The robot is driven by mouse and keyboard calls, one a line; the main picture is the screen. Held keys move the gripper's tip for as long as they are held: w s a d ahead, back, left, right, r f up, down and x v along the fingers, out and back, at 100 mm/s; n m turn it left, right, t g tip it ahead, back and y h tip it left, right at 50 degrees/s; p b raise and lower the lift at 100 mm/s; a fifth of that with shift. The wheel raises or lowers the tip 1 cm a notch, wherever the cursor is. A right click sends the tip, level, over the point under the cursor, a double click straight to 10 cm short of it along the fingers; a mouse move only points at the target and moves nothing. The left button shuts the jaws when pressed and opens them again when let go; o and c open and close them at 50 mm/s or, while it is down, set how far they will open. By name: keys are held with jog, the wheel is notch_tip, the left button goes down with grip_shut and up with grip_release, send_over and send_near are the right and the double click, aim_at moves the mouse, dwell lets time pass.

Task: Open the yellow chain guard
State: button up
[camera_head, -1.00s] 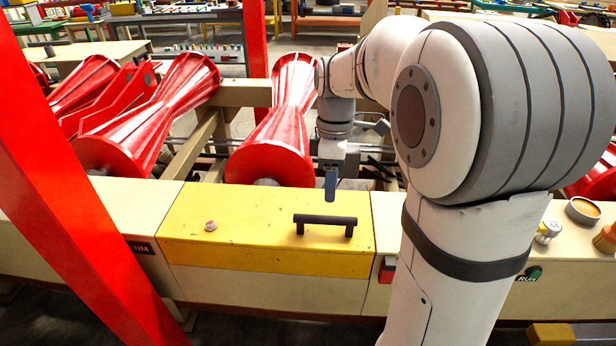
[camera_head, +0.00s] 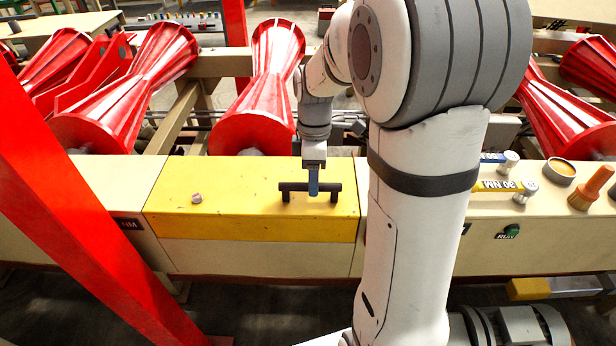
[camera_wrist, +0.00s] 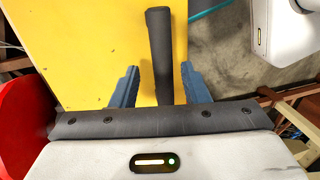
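The yellow chain guard (camera_head: 240,215) is a box-like cover set in the beige line housing, and its lid lies flat. A black bar handle (camera_head: 334,188) stands on its top near the right end. It also shows in the wrist view (camera_wrist: 158,50). My gripper (camera_head: 314,190) points down at the handle. In the wrist view my gripper (camera_wrist: 158,82) has its two blue fingers apart, one on each side of the handle, with gaps between. The head view shows only one finger clearly.
A red post (camera_head: 80,200) crosses the left foreground.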

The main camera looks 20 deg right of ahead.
grip_shut()
dwell(0.3)
